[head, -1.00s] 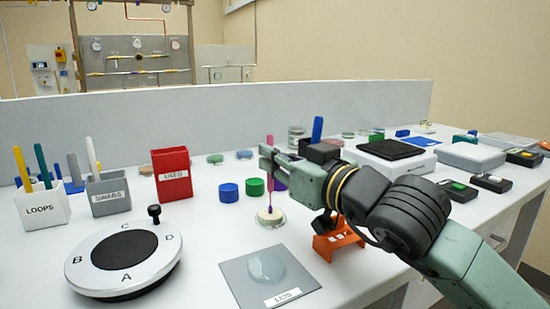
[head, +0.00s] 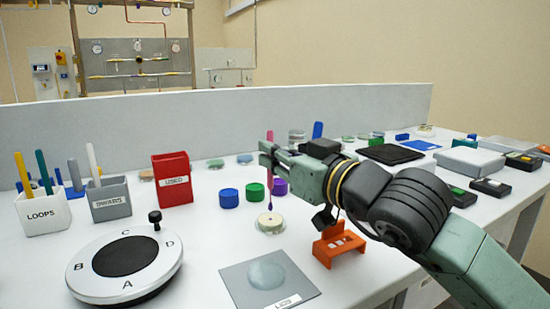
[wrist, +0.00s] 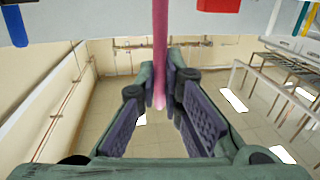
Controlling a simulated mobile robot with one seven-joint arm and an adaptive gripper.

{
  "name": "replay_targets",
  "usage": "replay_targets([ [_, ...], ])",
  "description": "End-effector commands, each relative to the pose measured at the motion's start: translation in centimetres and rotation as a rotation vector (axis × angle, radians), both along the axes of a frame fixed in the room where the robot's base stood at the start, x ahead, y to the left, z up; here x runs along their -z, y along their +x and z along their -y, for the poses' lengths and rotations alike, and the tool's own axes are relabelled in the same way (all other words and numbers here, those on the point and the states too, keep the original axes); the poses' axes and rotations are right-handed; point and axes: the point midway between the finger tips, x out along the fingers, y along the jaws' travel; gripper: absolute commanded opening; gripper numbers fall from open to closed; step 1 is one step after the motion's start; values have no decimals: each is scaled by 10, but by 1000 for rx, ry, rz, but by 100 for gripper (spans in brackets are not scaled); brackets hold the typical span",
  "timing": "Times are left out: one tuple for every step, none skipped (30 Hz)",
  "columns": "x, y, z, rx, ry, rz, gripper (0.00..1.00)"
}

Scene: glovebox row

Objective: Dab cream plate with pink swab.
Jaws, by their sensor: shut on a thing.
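The pink swab (head: 270,196) hangs upright from my gripper (head: 268,150), its darker tip pointing down. In the wrist view the swab (wrist: 160,45) runs between the two fingers of my gripper (wrist: 166,92), which is shut on it. The cream plate (head: 270,223) is a small round open dish on the white bench, directly below the swab. The swab tip appears slightly above the plate; a small gap shows.
Blue (head: 228,198), green (head: 255,192) and purple lids stand close behind the plate. The red used bin (head: 173,190) is behind left, a grey lids mat (head: 240,290) in front, and an orange rack (head: 325,255) under my arm. A lettered turntable (head: 85,285) is front left.

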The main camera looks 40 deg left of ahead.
Motion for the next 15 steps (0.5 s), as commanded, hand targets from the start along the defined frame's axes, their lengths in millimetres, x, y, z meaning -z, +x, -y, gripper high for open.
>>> replay_targets([
  [-3,0,0,0,0,0,0],
  [-4,0,0,0,0,0,0],
  [-6,0,0,0,1,0,0],
  [-7,0,0,0,1,0,0],
  [-9,0,0,0,1,0,0],
  [-10,0,0,0,1,1,0],
  [-11,0,0,0,1,1,0],
  [-13,0,0,0,1,1,0],
  [-14,0,0,0,1,1,0],
  [-15,0,0,0,1,1,0],
  [-17,0,0,0,1,2,0],
  [-18,0,0,0,1,2,0],
  [-19,0,0,0,0,2,0],
  [-21,0,0,0,1,1,0],
  [-22,0,0,0,0,1,0],
])
